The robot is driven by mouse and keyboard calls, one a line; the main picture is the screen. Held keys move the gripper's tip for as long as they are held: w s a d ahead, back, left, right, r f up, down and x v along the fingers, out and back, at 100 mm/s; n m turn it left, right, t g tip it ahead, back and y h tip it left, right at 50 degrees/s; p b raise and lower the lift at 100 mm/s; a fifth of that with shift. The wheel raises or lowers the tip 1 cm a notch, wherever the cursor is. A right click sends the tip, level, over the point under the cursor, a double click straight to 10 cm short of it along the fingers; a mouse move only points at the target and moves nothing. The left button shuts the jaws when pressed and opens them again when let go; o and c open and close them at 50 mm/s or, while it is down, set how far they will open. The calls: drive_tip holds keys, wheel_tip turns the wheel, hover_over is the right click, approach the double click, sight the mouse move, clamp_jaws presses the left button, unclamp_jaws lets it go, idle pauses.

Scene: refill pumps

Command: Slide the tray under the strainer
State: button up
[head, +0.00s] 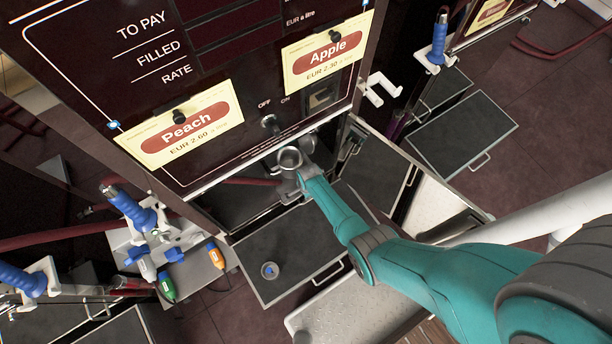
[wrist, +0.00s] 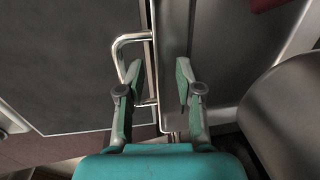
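In the head view a dark grey tray (head: 305,240) sticks out at the foot of the Peach and Apple pump, with a metal bar handle (head: 333,272) on its front edge. A small round grey piece with a blue centre (head: 269,270) sits on it. In the wrist view my gripper (wrist: 159,72) has its two teal fingers apart. A dark panel with a bar handle (wrist: 122,50) lies at left, the handle partly behind the left finger. I cannot tell which tray this is. I cannot identify the strainer for certain.
Blue-handled nozzles (head: 135,210) hang left of the pump. Another dark tray (head: 462,133) sticks out at right. A speckled metal plate (head: 345,312) lies below the front tray. A metal surface (wrist: 225,60) is close right of my fingers.

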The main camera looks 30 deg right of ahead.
wheel_tip(320, 180, up, 11)
drive_tip(key=s, duration=0.1)
drive_tip(key=shift+s+r, duration=0.2)
idle(0.4)
